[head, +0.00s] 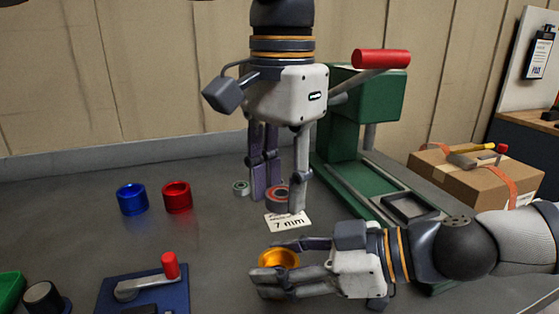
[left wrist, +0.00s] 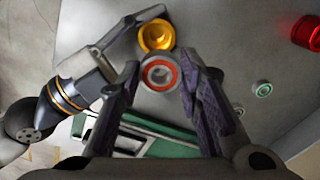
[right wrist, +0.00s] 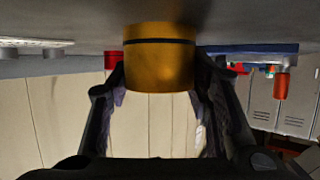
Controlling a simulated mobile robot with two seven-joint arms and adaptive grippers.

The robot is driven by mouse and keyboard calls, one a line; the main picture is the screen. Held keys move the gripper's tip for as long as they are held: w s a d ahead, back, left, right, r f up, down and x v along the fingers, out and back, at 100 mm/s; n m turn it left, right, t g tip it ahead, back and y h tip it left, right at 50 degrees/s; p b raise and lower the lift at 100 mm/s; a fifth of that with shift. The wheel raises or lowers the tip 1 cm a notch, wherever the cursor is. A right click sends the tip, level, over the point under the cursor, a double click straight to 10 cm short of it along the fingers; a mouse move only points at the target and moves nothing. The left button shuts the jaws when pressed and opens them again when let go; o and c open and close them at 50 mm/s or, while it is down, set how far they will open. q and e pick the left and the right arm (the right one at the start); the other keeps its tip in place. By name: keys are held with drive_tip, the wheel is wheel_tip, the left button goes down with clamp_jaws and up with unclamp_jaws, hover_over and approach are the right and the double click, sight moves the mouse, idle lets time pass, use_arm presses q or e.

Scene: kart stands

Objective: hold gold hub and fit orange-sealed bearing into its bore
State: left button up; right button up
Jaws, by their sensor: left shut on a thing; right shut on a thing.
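The orange-sealed bearing (head: 278,192) is a small ring with an orange-red face and a grey middle. My left gripper (head: 279,205) points down and is shut on it; its height above the table is hard to judge. In the left wrist view the bearing (left wrist: 160,73) sits between the fingertips, its round face to the camera. The gold hub (head: 279,259) is held by my right gripper (head: 268,265), which reaches in from the right and is shut around it.
A green-sealed bearing (head: 240,187), blue hub (head: 132,199) and red hub (head: 177,197) stand to the left. A "7 mm" card (head: 288,220) lies below the left gripper. A green press (head: 345,130) stands behind right. A blue fixture (head: 140,292) is at front left.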

use_arm(q)
drive_tip(key=m, duration=0.1)
hover_over(278, 265)
wheel_tip(278, 265, down, 6)
drive_tip(key=shift+f, duration=0.1)
drive_tip(key=shift+f, duration=1.5)
use_arm(e)
drive_tip(key=shift+f, duration=0.1)
use_arm(q)
drive_tip(key=shift+r, duration=0.25)
drive_tip(key=o, duration=1.3)
drive_tip(key=shift+c, duration=0.2)
drive_tip(key=shift+r, duration=0.1)
wheel_tip(278, 265, up, 12)
drive_tip(key=shift+f, duration=0.1)
